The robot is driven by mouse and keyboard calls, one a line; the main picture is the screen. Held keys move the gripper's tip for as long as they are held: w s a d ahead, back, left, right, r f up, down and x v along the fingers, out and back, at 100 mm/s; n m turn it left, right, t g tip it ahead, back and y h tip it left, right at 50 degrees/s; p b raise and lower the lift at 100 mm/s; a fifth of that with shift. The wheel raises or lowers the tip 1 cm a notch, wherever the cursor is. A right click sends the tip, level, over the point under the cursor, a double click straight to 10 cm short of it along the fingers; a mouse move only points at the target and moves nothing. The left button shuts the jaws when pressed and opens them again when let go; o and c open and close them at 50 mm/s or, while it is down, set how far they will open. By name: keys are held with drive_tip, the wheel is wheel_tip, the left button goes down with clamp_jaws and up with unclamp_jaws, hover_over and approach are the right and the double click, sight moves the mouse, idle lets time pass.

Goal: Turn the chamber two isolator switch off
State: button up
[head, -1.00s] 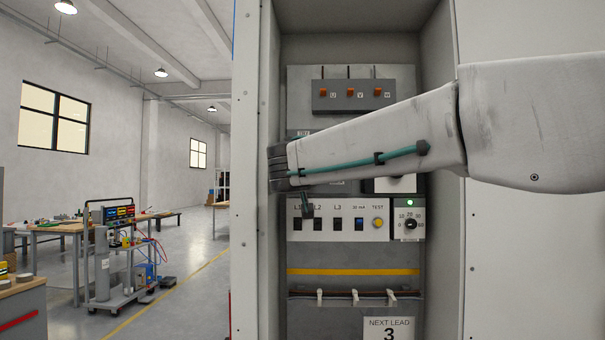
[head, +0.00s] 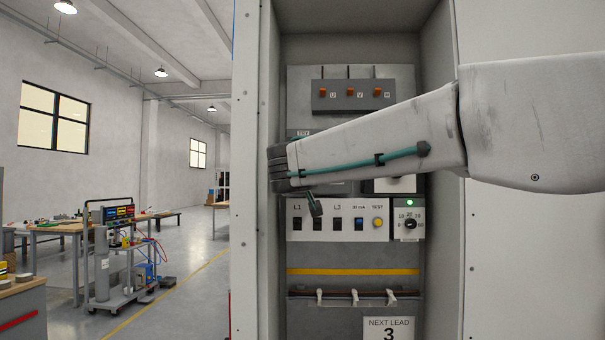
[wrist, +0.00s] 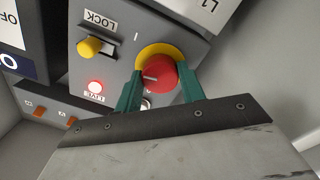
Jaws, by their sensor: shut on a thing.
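A red rotary knob (wrist: 161,72) on a yellow round plate (wrist: 152,48) shows in the wrist view, on a grey panel. A pale pointer line on the knob points to the left in that view. My gripper (wrist: 160,80) has its two green fingers on either side of the knob and is shut on it. Which chamber this knob serves I cannot read. In the head view my arm hides the knob; a dark green finger-like part (head: 315,206) shows below my wrist.
Beside the knob are a yellow LOCK knob (wrist: 89,47) and a lit red lamp (wrist: 95,87). In the head view the cabinet recess holds a row of switches (head: 337,223), a dial (head: 409,225) and orange terminals (head: 350,92). Cabinet walls stand close on both sides.

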drive_tip(key=shift+n+y, duration=0.3)
drive_tip(key=shift+n, duration=7.6)
drive_tip(key=o, duration=1)
drive_tip(key=shift+c, duration=0.2)
drive_tip(key=s, duration=0.7)
drive_tip(key=shift+s+f, duration=0.15)
drive_tip(key=shift+s, duration=0.25)
